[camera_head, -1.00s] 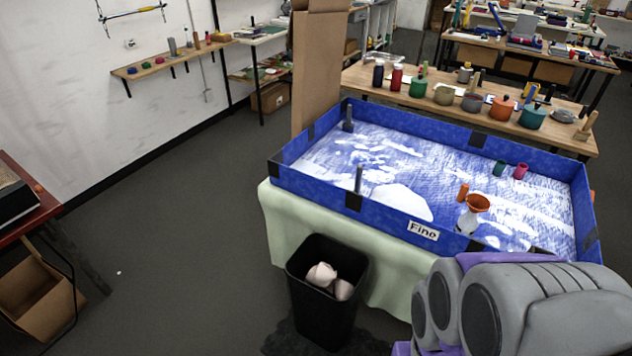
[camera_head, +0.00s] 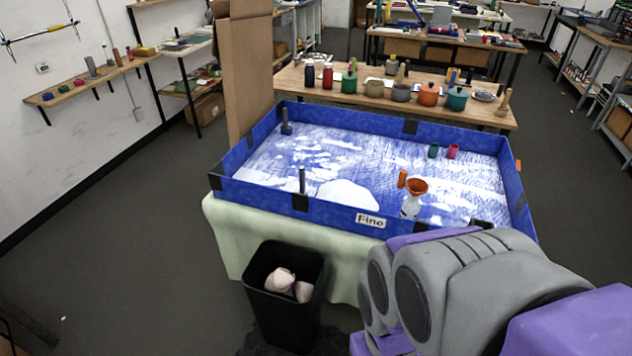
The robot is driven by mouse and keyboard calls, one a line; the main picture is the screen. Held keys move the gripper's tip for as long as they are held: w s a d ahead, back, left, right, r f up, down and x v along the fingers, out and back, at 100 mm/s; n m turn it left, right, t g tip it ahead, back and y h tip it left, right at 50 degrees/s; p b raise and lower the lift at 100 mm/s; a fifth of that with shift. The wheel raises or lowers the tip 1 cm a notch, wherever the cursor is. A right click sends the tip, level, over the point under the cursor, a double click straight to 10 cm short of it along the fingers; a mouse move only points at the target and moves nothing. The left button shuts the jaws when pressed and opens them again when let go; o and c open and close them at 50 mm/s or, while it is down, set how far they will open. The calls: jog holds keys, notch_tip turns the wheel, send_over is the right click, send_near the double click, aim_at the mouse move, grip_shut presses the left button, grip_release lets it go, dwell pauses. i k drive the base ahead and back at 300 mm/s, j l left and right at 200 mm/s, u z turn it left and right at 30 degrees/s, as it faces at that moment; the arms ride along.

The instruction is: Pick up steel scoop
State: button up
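I cannot pick out a steel scoop with certainty. A small grey metallic-looking object (camera_head: 483,95) lies at the right of the wooden table behind the tray; it is too small to identify.
A black bin (camera_head: 270,305) with pale lumps inside stands before the cloth-covered table (camera_head: 232,235). A tall cardboard piece (camera_head: 247,75) rises at the tray's left corner. The wooden table (camera_head: 300,80) behind holds several pots and bottles. The grey floor (camera_head: 140,250) at left is clear.

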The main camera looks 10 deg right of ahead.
aim_at(302, 176)
jog(key=i+l, duration=0.3)
jog(key=i+l+u, duration=0.15)
jog(key=i+l, duration=0.15)
jog(key=l, duration=0.15)
jog(key=i+l, duration=0.3)
jog(key=i+l+u, duration=0.1)
jog(key=i+l, duration=0.2)
jog(key=l, duration=0.2)
